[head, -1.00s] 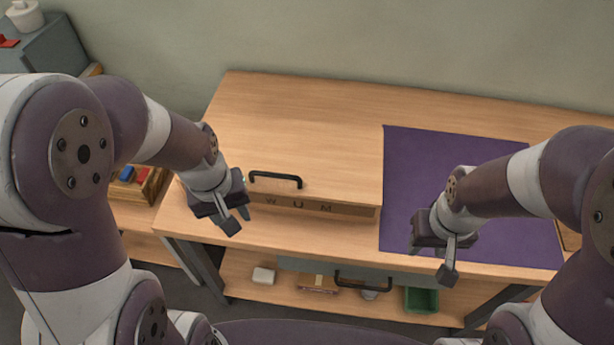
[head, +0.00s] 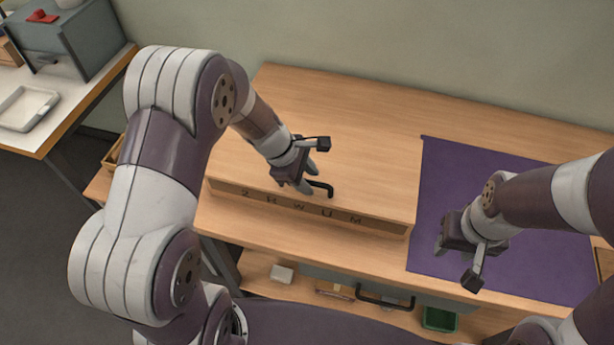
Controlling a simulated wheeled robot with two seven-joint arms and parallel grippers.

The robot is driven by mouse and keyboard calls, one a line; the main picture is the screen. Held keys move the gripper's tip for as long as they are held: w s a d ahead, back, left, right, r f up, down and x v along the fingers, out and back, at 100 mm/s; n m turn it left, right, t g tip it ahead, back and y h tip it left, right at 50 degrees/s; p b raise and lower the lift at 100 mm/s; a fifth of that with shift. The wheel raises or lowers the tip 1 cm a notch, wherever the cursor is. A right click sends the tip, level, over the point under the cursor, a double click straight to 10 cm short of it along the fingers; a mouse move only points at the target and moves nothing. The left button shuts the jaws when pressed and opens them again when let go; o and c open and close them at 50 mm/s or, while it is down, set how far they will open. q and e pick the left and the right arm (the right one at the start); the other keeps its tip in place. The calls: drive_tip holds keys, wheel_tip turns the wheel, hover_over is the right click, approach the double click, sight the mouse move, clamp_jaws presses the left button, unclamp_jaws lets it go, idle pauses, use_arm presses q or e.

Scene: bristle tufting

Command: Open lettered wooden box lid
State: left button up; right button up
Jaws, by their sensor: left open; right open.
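The lettered wooden box (head: 280,206) stands on the wooden table, with dark letters along its front face. Its wide flat lid (head: 365,140) is down. My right gripper (head: 455,262) is open and empty, above the front of the purple mat, to the right of the box.
The purple mat (head: 510,195) covers the table's right part. Below the tabletop are a drawer with a black handle (head: 385,301), a white block (head: 282,274) and a green bin (head: 440,319). A side table at left holds a grey cabinet (head: 75,55) and a white tray (head: 27,108).

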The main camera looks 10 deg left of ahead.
use_arm(q)
drive_tip(key=shift+w, duration=0.1)
clamp_jaws()
use_arm(e)
drive_tip(key=shift+w, duration=0.1)
